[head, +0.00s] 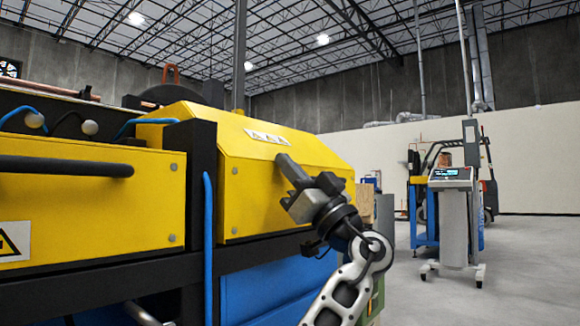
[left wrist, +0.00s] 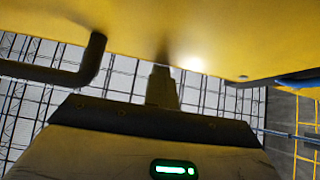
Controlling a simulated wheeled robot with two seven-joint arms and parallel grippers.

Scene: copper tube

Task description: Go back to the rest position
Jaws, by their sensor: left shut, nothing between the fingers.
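My left gripper (head: 287,165) is in front of the yellow machine cover (head: 320,160), its arm coming up from the bottom of the head view. Its fingers are shut with nothing between them and point up and left towards the cover, below the warning label (head: 267,136). In the left wrist view the shut fingers (left wrist: 162,84) reach up close to the yellow surface (left wrist: 230,30); I cannot tell if they touch it. My right gripper is not in view.
A black handle bar (head: 65,166) runs along the yellow panel at left, and a copper tube (head: 50,90) lies above it. A grey control stand (head: 452,215) on wheels and a forklift (head: 485,175) stand at right. The grey floor (head: 530,270) there is open.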

